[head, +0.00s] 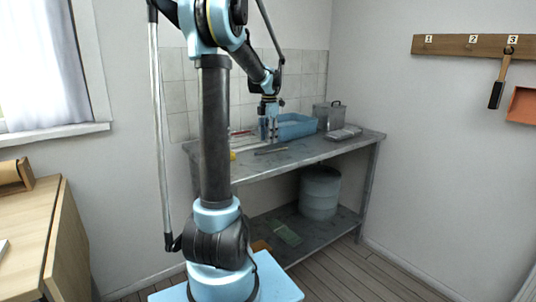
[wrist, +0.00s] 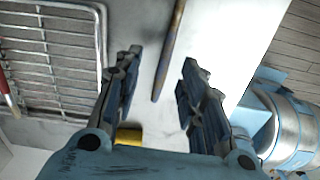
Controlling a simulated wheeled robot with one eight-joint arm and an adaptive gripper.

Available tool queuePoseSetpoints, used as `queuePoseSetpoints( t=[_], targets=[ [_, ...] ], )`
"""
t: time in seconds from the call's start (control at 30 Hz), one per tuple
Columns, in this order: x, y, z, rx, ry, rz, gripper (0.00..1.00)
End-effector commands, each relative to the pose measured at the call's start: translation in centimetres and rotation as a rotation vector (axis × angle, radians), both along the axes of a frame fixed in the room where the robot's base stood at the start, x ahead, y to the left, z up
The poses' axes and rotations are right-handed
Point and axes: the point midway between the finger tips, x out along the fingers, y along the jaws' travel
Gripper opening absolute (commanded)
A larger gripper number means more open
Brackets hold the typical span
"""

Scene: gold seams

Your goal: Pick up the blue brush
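A thin blue-grey rod (wrist: 168,52) with brownish-gold patches lies on the pale bench top in the wrist view. It may be the blue brush, but I cannot make out bristles. A thin dark rod (head: 270,150), likely the same one, lies near the bench's front edge in the head view. My gripper (wrist: 162,57) is open, and the rod shows between its fingers with nothing gripped. In the head view my gripper (head: 269,137) points down over the bench, in front of a blue tub.
The bench (head: 325,147) also holds the blue tub (head: 296,125), a grey metal box (head: 330,114) and a yellow item (wrist: 128,136). A wire rack (wrist: 52,55) lies left of the fingers. A drum (head: 320,190) stands on the lower shelf.

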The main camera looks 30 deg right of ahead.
Motion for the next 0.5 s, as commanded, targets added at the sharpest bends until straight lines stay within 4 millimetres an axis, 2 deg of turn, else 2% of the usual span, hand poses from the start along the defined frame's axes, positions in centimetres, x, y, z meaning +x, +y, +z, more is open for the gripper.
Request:
queuePoseSetpoints(
  t=[0.3, 0.5],
  targets=[
    [-0.7, 0.1, -3.9, 0.0, 0.0, 0.001, 0.38],
    [-0.7, 0.1, -4.9, 0.0, 0.0, 0.0, 0.38]
  ],
)
